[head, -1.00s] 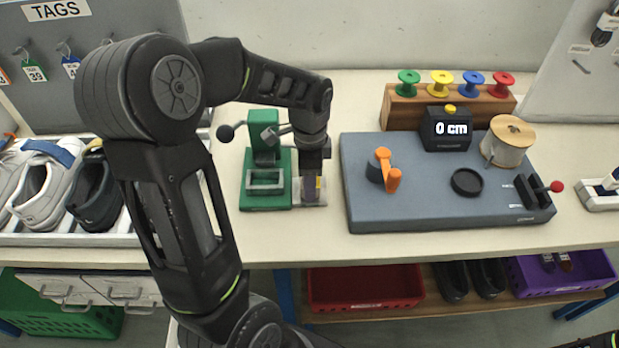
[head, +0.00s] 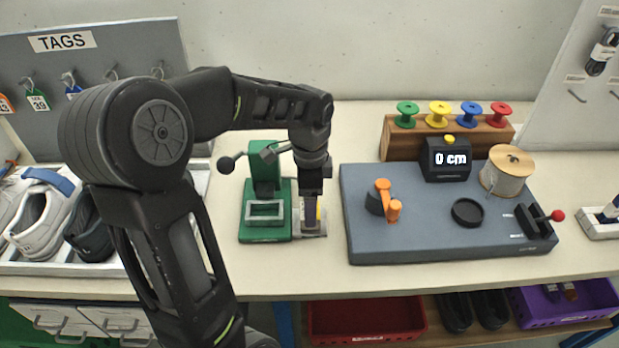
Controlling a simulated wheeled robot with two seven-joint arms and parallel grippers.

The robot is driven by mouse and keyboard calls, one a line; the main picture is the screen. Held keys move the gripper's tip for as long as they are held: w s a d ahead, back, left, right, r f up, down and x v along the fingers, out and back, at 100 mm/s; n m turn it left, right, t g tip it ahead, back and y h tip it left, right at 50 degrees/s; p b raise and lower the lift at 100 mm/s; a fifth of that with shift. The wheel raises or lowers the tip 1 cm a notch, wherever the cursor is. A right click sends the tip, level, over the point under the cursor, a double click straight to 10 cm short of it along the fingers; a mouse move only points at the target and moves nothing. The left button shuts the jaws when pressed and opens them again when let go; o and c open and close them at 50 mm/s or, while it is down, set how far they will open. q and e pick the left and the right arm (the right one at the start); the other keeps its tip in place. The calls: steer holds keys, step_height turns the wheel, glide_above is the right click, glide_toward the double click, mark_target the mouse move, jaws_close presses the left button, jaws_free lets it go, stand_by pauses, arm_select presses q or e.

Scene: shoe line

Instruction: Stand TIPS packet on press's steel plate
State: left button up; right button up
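The green press (head: 265,195) stands on the table left of the grey board, with its black-knobbed lever pointing left. Its pale steel plate (head: 322,232) lies at the right side of the green base. My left gripper (head: 311,222) points straight down over this plate, its fingertips close to the surface. A small thing with a yellow patch (head: 319,212) shows beside the fingers at plate level. It may be the TIPS packet, but the fingers hide most of it and no lettering is readable. Whether the fingers are closed on it cannot be told. My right gripper is out of view.
The grey board (head: 420,240) to the right carries an orange clamp (head: 388,205), a "0 cm" display (head: 447,158), a black ring (head: 467,212) and a spool (head: 505,172). Shoes (head: 42,220) sit in a tray at left. The table in front of the press is clear.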

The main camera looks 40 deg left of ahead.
arm_select(q)
step_height(320, 180, up, 8)
steer(key=shift+r, duration=0.25)
stand_by(0.5)
